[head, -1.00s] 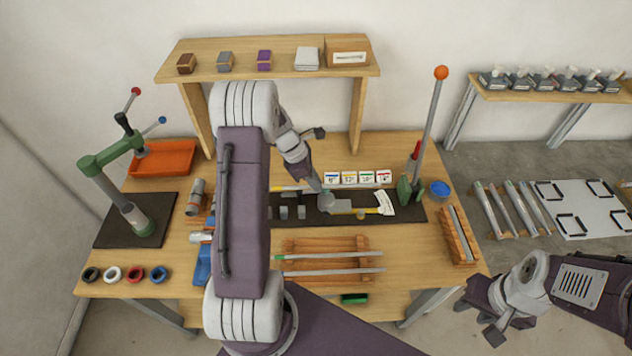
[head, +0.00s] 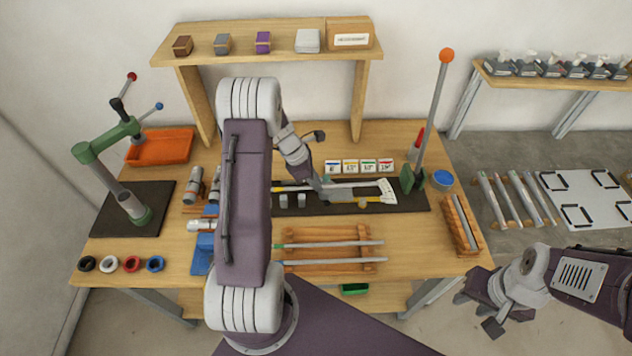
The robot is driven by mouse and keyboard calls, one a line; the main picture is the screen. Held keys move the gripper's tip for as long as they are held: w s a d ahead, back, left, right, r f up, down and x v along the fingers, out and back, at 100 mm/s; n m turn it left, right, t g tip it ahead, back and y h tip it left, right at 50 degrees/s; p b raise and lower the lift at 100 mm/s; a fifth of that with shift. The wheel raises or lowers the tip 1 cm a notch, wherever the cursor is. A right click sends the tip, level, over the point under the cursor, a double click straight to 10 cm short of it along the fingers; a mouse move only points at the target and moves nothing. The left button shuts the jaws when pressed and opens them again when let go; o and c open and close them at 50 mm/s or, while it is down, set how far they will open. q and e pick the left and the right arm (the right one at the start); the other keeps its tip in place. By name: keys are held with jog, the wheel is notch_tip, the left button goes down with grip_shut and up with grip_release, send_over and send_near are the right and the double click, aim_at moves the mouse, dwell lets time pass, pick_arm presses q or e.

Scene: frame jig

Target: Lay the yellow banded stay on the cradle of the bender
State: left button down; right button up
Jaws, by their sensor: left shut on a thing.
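The yellow banded stay (head: 351,185) is a thin pale rod with a yellow band near its left end. It lies roughly level along the back of the bender's dark base (head: 405,207). My left gripper (head: 322,191) is shut on its middle, and the fingers are partly hidden by my arm. Small grey blocks (head: 300,200) stand on the base just in front of the rod; whether the rod touches a support cannot be told. The bender has a green head (head: 412,180), a white angle plate (head: 387,192) and a long orange-knobbed lever.
A wooden rack (head: 375,262) with rods lies in front of the bender. Another rack (head: 460,225) is at the right edge. Size cards (head: 360,166) stand behind the base. A green press (head: 132,205) and several coloured rings (head: 132,264) are on the left.

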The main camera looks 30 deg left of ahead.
pick_arm(q)
notch_tip(320, 180, down, 5)
jog(key=b, duration=0.3)
jog(key=shift+s+d, duration=0.15)
jog(key=shift+s, duration=0.15)
jog(key=shift+f, duration=0.1)
jog(key=shift+s, duration=0.1)
jog(key=c, duration=1.4)
grip_release()
jog(key=shift+c, duration=0.2)
jog(key=shift+o, duration=0.2)
jog(key=shift+s+d, duration=0.15)
jog(key=shift+s, duration=0.05)
jog(key=shift+w, duration=0.1)
